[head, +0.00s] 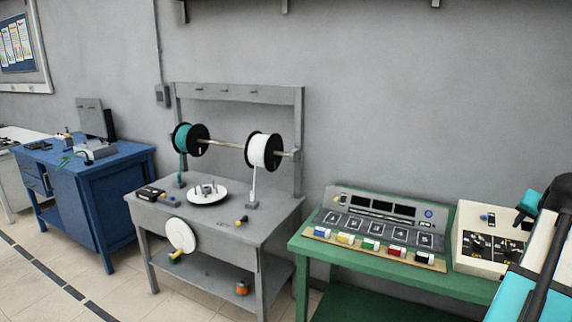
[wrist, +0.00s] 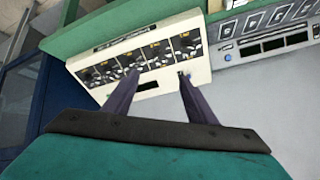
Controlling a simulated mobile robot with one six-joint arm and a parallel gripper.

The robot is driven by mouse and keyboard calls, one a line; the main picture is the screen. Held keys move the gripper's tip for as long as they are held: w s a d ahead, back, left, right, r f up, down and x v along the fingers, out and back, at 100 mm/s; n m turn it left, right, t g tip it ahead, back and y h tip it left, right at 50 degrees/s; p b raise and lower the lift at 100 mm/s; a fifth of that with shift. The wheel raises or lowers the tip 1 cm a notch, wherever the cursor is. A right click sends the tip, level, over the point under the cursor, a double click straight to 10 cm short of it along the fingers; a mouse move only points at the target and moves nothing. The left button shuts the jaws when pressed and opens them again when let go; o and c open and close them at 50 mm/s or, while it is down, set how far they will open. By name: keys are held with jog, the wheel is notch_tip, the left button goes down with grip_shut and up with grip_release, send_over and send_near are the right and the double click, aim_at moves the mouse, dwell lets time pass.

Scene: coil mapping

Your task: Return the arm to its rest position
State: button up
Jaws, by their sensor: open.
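My gripper (wrist: 155,90) shows in the wrist view with its two dark fingers spread apart and nothing between them. Its fingertips appear in front of a cream control box (wrist: 197,73) with black dial panels; I cannot tell how far apart they are. In the head view my arm is at the right edge, partly cut off, in front of the right side of the same cream box (head: 468,263). The gripper fingers cannot be made out in the head view.
A green bench (head: 345,262) carries the cream box and a grey console (head: 385,207) with numbered panels and a row of coloured blocks. A grey winding table (head: 255,228) holds a teal spool (head: 183,138) and a white spool (head: 258,150). A blue cabinet (head: 85,205) stands left. Tiled floor lies in front.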

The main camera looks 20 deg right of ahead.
jog(key=w+a+f+n+y, duration=0.2)
jog(key=w+a+f+n, duration=0.1)
jog(key=w+a+f, duration=0.85)
jog(key=w+a+f+n+y, duration=0.2)
jog(key=w+a+f, duration=0.7)
jog(key=w, duration=0.5)
jog(key=w+a+f+n+g+y, duration=0.1)
jog(key=w+a+f+n, duration=0.15)
jog(key=a+f, duration=0.65)
jog(key=w+a+f+n+y, duration=0.1)
jog(key=w+a+f+n, duration=0.2)
jog(key=a, duration=0.9)
jog(key=w+a+f+n+g+y, duration=0.1)
jog(key=w+a+f, duration=0.1)
jog(key=a+f, duration=0.75)
jog(key=s+a+f+n+g, duration=0.1)
jog(key=s+a+f+n, duration=0.2)
jog(key=a, duration=0.7)
jog(key=s+a+f+n+g, duration=0.15)
jog(key=s+a+f, duration=0.3)
jog(key=a, duration=0.45)
jog(key=s+f+g+b, duration=0.2)
jog(key=s+f+b, duration=0.3)
jog(key=s+f, duration=0.7)
jog(key=s+f+g+b, duration=0.3)
jog(key=s+f+b, duration=0.2)
jog(key=s+f, duration=0.7)
notch_tip(320, 180, down, 5)
jog(key=shift+s+f, duration=0.1)
jog(key=shift+s, duration=0.05)
